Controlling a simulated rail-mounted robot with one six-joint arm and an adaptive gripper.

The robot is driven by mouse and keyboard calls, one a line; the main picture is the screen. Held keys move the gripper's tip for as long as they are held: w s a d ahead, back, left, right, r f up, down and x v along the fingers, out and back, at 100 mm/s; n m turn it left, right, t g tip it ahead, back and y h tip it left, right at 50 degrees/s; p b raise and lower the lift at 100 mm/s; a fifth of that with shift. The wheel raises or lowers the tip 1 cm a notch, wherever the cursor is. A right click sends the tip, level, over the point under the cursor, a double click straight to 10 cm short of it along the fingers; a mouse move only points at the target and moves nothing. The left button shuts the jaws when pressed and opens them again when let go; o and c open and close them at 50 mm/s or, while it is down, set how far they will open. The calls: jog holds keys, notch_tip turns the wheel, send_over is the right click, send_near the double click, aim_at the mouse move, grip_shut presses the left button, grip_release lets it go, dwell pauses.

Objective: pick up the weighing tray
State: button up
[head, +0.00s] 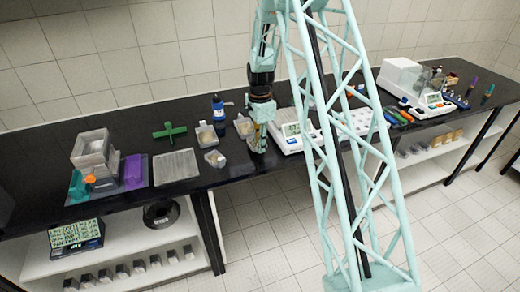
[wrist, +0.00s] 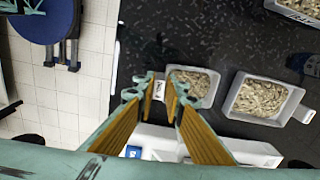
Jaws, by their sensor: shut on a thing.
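The weighing tray (wrist: 191,84) is a small pale tray filled with tan granules. In the wrist view it lies just beyond my fingertips, with a small lettered tab on its left side. My gripper (wrist: 160,88) has its fingers on either side of this tab and is shut on it. In the head view my gripper (head: 257,146) points down near the front edge of the bench. The tray cannot be clearly made out at the jaws there, and I cannot tell whether it is off the bench top.
A larger tray of granules (wrist: 262,97) sits right of the weighing tray in the wrist view. In the head view, a white balance (head: 291,140) stands right of my gripper. A small dish (head: 214,159) and perforated plate (head: 175,166) lie left on the black bench.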

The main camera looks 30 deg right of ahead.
jog(key=shift+r, duration=0.65)
jog(key=s+a, duration=0.2)
jog(key=s, duration=0.5)
jog(key=s+a+r+b, duration=0.1)
jog(key=s+a, duration=0.1)
jog(key=s, duration=0.6)
jog(key=shift+s+a+r, duration=0.15)
jog(key=shift+a+r, duration=0.05)
jog(key=shift+a, duration=0.1)
